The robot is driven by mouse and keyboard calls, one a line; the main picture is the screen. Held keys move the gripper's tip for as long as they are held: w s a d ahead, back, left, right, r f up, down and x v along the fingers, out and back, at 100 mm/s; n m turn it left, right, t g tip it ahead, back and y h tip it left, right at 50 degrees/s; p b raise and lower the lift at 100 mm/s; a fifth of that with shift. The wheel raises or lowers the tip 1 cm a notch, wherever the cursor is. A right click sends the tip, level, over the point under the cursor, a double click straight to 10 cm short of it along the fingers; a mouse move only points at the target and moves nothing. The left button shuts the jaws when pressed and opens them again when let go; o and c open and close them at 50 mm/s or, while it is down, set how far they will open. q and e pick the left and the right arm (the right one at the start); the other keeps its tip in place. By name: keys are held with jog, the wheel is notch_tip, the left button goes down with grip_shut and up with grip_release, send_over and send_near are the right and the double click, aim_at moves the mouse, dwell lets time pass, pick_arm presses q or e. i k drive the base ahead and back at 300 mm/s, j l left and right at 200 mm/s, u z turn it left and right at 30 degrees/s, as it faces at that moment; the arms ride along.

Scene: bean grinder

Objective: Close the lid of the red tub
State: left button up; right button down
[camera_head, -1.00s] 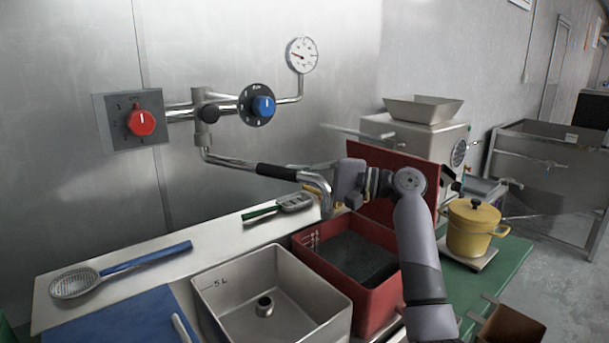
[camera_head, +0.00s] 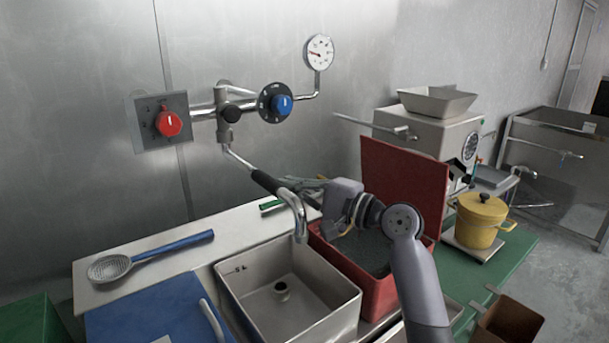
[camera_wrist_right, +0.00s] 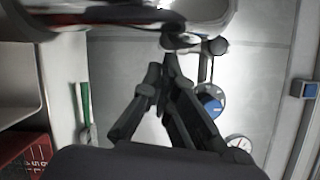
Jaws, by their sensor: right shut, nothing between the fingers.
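The red tub (camera_head: 388,292) stands right of the steel sink and holds dark grainy contents. Its red lid (camera_head: 403,180) is open, standing nearly upright at the tub's back right side. My right gripper (camera_head: 340,200) is above the tub's back left part, left of the lid and apart from it. Its fingers are mostly hidden behind my wrist in the head view. In the right wrist view the fingers (camera_wrist_right: 163,68) are shut and empty, with the chrome tap close by. My left gripper is not in view.
The spout of the tap (camera_head: 292,208) hangs close left of my right gripper. The steel sink (camera_head: 340,315) lies left of the tub. A yellow pot (camera_head: 480,222) stands on a scale to the right. A steel grinder (camera_head: 425,128) is behind the lid.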

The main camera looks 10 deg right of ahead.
aim_at(391, 173)
jog(key=k+l, duration=0.4)
jog(key=l, duration=0.25)
jog(key=k+l, duration=0.2)
jog(key=l, duration=0.1)
